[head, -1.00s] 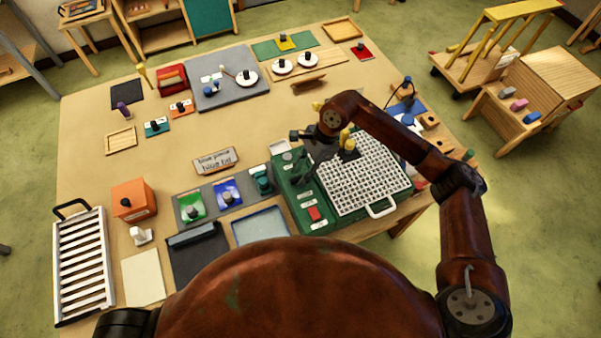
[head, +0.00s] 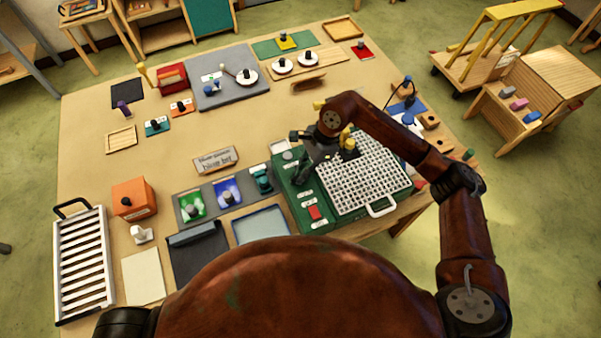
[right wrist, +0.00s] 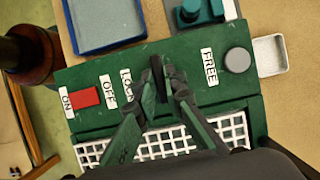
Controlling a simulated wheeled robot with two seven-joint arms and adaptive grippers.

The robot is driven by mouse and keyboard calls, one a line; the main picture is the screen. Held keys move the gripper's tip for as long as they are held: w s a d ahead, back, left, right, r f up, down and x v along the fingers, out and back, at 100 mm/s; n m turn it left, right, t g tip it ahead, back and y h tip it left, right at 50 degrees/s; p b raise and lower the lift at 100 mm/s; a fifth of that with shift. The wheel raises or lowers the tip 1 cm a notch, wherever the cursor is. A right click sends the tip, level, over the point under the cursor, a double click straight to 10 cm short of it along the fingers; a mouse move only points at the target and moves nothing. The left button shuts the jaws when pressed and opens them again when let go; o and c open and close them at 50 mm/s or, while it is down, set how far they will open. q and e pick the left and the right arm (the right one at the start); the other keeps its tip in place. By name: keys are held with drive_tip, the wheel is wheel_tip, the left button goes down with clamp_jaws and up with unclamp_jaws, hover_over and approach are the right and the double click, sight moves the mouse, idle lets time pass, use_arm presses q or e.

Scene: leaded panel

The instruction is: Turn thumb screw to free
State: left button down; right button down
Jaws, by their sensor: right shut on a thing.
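The green machine base (head: 297,204) carries a white grid bed (head: 362,178) at the right edge of the table. In the right wrist view the base (right wrist: 208,78) has white LOCK (right wrist: 127,83) and FREE (right wrist: 209,67) labels. My right gripper (right wrist: 163,82) is shut on the dark thumb screw (right wrist: 156,66), between these labels and closer to LOCK. The fingers cover most of the screw. In the head view my right gripper (head: 303,172) reaches down onto the base and hides the screw. My left gripper is not in view.
A red switch (right wrist: 86,97) with ON and OFF labels and a round grey knob (right wrist: 238,60) are on the base. A blue-rimmed tray (head: 260,226) and a panel with green and blue plates (head: 222,198) lie to the left. Bare table (head: 200,130) lies farther left.

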drive_tip(key=m+t+b, duration=0.1)
drive_tip(key=m, duration=0.1)
drive_tip(key=shift+f+m+b, duration=0.1)
drive_tip(key=shift+m+b, duration=0.25)
drive_tip(key=shift+m, duration=0.05)
drive_tip(key=m+t+b, duration=0.1)
drive_tip(key=m, duration=0.1)
drive_tip(key=m+t+b, duration=0.1)
drive_tip(key=m, duration=0.2)
drive_tip(key=shift+s, duration=0.2)
drive_tip(key=m+b, duration=0.1)
drive_tip(key=m, duration=0.1)
drive_tip(key=m+t+b, duration=0.1)
drive_tip(key=m, duration=0.2)
drive_tip(key=shift+s+a+t+h, duration=0.1)
drive_tip(key=shift+t+h, duration=0.2)
drive_tip(key=shift+m+t+h+b, duration=0.5)
drive_tip(key=shift+m+h+b, duration=0.25)
drive_tip(key=shift+m, duration=1.35)
drive_tip(key=shift+s, duration=0.1)
drive_tip(key=c, duration=2)
unclamp_jaws()
